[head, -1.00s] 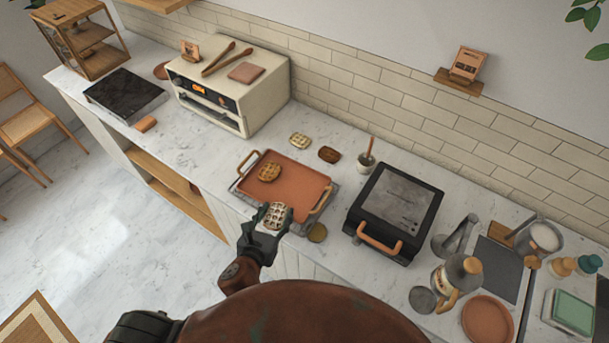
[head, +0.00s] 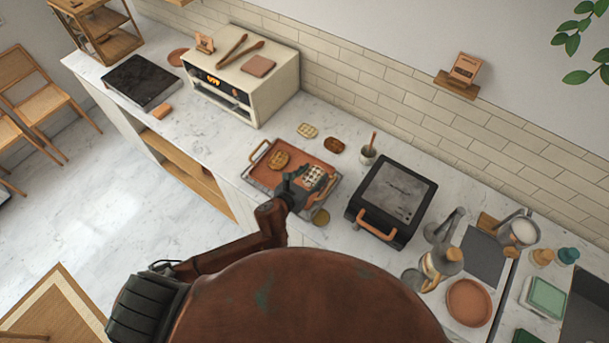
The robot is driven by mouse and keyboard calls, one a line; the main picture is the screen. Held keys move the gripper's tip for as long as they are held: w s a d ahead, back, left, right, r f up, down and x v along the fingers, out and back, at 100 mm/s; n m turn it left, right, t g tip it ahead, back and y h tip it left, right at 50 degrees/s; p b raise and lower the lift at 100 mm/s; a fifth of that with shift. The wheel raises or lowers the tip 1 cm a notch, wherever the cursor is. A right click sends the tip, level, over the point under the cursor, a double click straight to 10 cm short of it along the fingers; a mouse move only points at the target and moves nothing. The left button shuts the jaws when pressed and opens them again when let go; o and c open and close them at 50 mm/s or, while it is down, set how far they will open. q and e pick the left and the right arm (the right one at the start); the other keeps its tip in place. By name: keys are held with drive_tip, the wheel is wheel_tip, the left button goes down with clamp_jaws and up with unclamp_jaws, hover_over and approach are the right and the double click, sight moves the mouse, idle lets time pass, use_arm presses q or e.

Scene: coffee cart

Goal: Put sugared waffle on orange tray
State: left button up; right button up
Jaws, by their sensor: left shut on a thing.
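The sugared waffle (head: 315,176), pale with a white dusting, is in my left gripper (head: 304,183). The gripper is shut on it and holds it over the right part of the orange tray (head: 264,177). I cannot tell whether the waffle touches the tray. A golden-brown waffle (head: 279,160) lies on the tray's left part. A pale waffle (head: 307,130) and a dark brown waffle (head: 334,145) lie on the counter behind the tray. My right gripper is not in view.
A black waffle iron (head: 392,200) with an orange handle stands right of the tray. A small cup with a brush (head: 368,153) is behind it. A cream oven (head: 241,75) stands to the left. A small round item (head: 321,217) lies by the tray's front right corner.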

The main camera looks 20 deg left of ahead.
sight(307, 172)
use_arm(q)
drive_tip(key=w+a+f, duration=0.2)
drive_tip(key=f, duration=0.1)
drive_tip(key=w+a+f, duration=0.1)
drive_tip(key=f, duration=0.1)
drive_tip(key=shift+w+a+f, duration=0.1)
drive_tip(key=shift+w+f, duration=0.05)
drive_tip(key=shift+f, duration=0.05)
drive_tip(key=shift+w+a+f, duration=0.1)
drive_tip(key=shift+f, duration=0.85)
drive_tip(key=shift+w+a+f, duration=0.1)
drive_tip(key=shift+f, duration=0.8)
drive_tip(key=shift+f, duration=0.2)
drive_tip(key=o, duration=1.1)
drive_tip(key=shift+r, duration=0.25)
drive_tip(key=v, duration=1.2)
drive_tip(key=shift+f+b, duration=0.1)
drive_tip(key=shift+b, duration=0.25)
